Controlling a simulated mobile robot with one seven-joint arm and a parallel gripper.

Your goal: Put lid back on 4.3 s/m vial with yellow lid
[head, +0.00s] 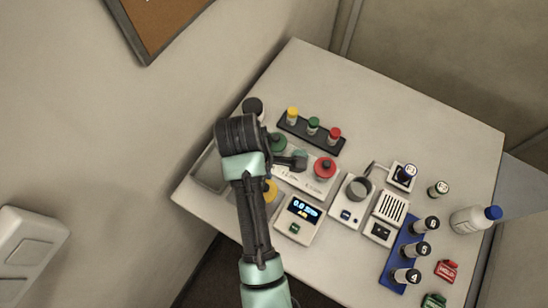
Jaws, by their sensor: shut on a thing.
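My arm comes up from the bottom over the table's left part. What looks like my gripper (297,161) points right over a pale panel, between a green round top and a red round top. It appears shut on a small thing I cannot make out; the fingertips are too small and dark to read. A yellow round piece (270,190) lies low beside my arm, partly hidden by it; I cannot tell if it is a lid or a vial top. A small vial with a yellow cap (292,113) stands in the dark rack. The 4.3 S/m label is not readable.
The dark rack (318,135) also holds green-capped and red-capped vials. A meter with a lit display (301,213), a device with a round grey top (357,188) and a blue rack (385,272) of numbered black-capped vials stand nearby. A blue-capped bottle (475,219) is at right. The back right is clear.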

